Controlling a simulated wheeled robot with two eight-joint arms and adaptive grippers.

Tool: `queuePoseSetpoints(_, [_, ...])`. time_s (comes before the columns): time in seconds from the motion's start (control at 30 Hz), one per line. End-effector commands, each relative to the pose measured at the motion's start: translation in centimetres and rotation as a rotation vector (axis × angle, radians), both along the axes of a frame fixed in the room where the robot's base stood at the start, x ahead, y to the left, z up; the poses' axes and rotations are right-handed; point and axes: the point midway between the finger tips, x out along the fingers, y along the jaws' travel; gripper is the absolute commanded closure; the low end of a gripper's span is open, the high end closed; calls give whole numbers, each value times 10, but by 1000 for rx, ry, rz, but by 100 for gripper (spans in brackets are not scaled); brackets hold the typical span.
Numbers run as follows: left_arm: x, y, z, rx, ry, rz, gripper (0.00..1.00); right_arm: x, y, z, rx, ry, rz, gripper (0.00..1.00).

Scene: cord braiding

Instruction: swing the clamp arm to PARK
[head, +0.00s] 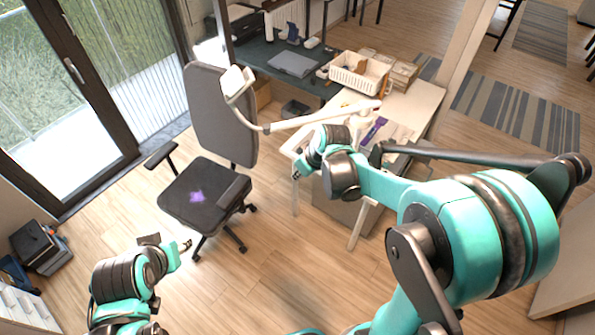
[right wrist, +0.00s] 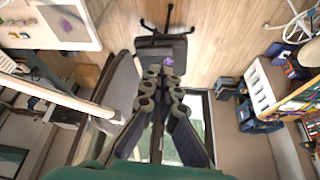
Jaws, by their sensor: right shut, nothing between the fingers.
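A white jointed arm (head: 318,115), which looks like the clamp arm, reaches left from the white worktable (head: 415,105) and ends in a white head (head: 236,82) in front of the chair back. No PARK mark is legible. In the right wrist view a pale bar (right wrist: 50,94), probably the same arm, crosses at left. My right gripper (head: 296,175) is shut and empty, below and apart from the white arm, near the table's left edge. Its fingers (right wrist: 161,72) also show in the right wrist view. My left gripper (head: 180,250) is low at left, away from the table; its jaws are unclear.
A black office chair (head: 205,195) stands left of the table. A white basket (head: 358,74) and purple cord (head: 374,130) lie on the tabletop. A dark desk (head: 270,55) with a laptop is behind. Wood floor between my arms is clear.

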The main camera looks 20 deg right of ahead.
Motion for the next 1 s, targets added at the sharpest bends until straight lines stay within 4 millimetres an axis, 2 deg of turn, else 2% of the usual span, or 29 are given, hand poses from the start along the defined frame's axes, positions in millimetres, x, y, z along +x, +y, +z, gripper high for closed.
queuePoseSetpoints(0.43, [0,0,1,0,0,0,60,5,3,0,0,0,0,100])
queuePoseSetpoints(0.53, [0,0,-3,0,0,0,60,13,8,-1,0,0,3,100])
queuePoseSetpoints(0.67, [0,0,-14,0,0,0,60,38,27,-3,-1,-1,5,100])
queuePoseSetpoints(0.8, [0,0,-25,0,0,0,60,73,48,-3,0,1,4,100])
queuePoseSetpoints(1.0, [0,0,-32,0,0,0,60,109,65,-1,-1,0,2,100])
